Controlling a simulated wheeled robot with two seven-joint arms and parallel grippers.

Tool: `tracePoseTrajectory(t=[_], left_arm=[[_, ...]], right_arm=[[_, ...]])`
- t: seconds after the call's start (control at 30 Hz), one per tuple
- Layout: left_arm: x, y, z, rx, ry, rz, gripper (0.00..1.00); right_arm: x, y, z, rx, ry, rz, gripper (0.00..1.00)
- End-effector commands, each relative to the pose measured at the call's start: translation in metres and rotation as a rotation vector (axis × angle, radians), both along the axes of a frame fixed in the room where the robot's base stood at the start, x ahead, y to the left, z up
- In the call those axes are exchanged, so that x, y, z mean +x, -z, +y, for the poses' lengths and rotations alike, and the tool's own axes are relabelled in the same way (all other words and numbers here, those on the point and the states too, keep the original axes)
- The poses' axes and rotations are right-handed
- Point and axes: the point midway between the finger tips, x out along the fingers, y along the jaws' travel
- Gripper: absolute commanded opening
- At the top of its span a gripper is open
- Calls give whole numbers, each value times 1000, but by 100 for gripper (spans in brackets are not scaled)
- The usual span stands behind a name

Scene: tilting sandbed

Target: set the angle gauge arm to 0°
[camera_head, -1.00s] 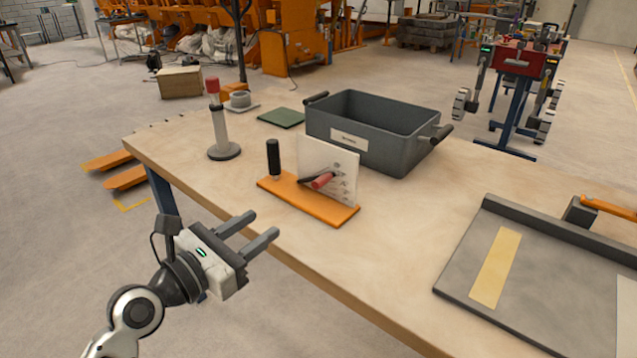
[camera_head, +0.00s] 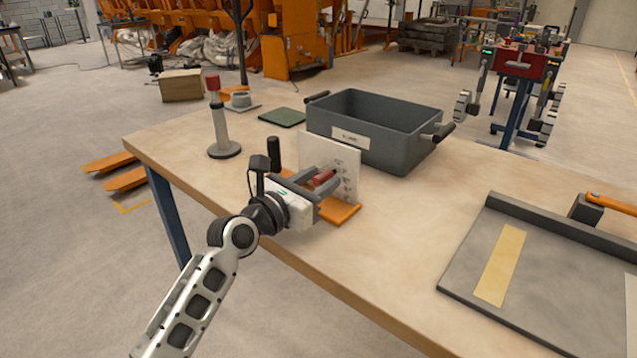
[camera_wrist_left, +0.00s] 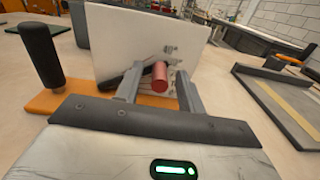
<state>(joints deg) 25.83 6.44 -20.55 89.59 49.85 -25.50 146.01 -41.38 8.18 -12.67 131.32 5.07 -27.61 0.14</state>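The angle gauge is an upright white plate (camera_head: 345,160) on an orange base (camera_head: 340,211), with a black post handle (camera_head: 274,150) at its left end. The gauge arm ends in a red grip (camera_head: 323,177); the rest of the arm is mostly hidden behind my gripper. My left gripper (camera_head: 322,183) is at the plate, its two fingers on either side of the red grip. In the left wrist view the red grip (camera_wrist_left: 159,77) lies between the fingers (camera_wrist_left: 158,88), with a gap showing on at least one side. My right gripper is not in view.
A grey bin (camera_head: 385,148) stands behind the gauge. A red-topped post (camera_head: 217,120) and a green pad (camera_head: 282,117) are to the left and back. A grey tray (camera_head: 470,265) lies at the right. The tabletop between gauge and tray is clear.

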Motion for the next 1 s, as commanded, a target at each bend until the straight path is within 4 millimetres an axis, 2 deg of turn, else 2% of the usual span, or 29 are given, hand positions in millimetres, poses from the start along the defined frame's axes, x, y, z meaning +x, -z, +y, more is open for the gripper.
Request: tracePoseTrajectory(t=[0.33,0.37,0.47,0.5,0.7,1.0], left_arm=[[4,0,-3,1,0,-1,39],[4,0,-3,1,0,-1,33],[3,0,-3,1,0,-1,5],[3,0,-2,1,0,-1,0],[3,2,-3,21,-1,-14,0],[-2,21,-10,187,-2,-136,0]], right_arm=[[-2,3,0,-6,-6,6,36],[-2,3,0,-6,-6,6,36],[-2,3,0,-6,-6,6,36],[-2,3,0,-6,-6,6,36],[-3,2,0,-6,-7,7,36],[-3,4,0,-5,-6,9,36]])
